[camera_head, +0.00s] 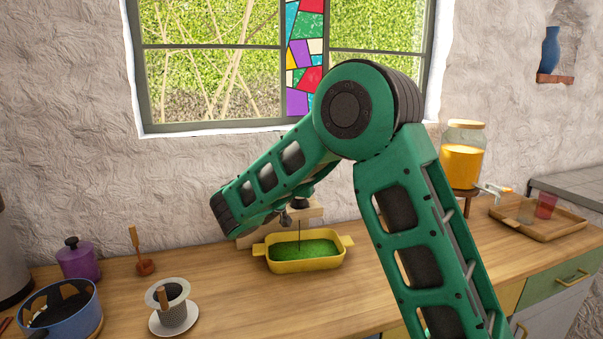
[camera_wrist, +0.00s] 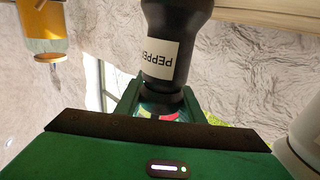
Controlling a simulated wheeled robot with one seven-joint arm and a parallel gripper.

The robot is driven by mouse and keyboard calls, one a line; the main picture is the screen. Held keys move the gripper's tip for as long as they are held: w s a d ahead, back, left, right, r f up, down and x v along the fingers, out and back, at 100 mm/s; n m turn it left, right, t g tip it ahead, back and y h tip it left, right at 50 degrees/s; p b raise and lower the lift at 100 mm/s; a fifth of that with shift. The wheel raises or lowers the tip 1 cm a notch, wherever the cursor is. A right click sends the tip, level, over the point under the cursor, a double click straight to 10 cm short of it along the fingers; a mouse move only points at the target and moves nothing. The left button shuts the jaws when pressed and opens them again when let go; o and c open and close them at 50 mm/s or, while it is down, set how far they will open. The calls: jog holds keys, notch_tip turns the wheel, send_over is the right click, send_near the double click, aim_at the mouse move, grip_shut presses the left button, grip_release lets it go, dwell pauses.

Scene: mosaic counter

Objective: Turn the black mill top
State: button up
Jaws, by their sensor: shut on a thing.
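The black mill (camera_wrist: 178,25) fills the upper middle of the wrist view, with a pale label reading upside down as pepper. That view is inverted, so the mill's top is toward the bottom of the picture. My gripper (camera_wrist: 160,102) is shut on the mill top, with a green finger on each side. Its far end is partly hidden by the gripper body. In the head view a small dark part that may be the mill shows below my green arm, above the yellow dish (camera_head: 338,262) of green food. A thin dark line shows over the dish.
A purple pot (camera_head: 78,260), a blue pan (camera_head: 60,310) and a cup on a saucer (camera_head: 172,308) stand at left. A drink jar (camera_head: 463,155) and a wooden tray (camera_head: 540,222) are at right. The wall and window are behind.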

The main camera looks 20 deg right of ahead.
jog(key=shift+f, duration=0.15)
jog(key=o, duration=1.1)
jog(key=shift+v, duration=5.25)
jog(key=shift+a, duration=0.1)
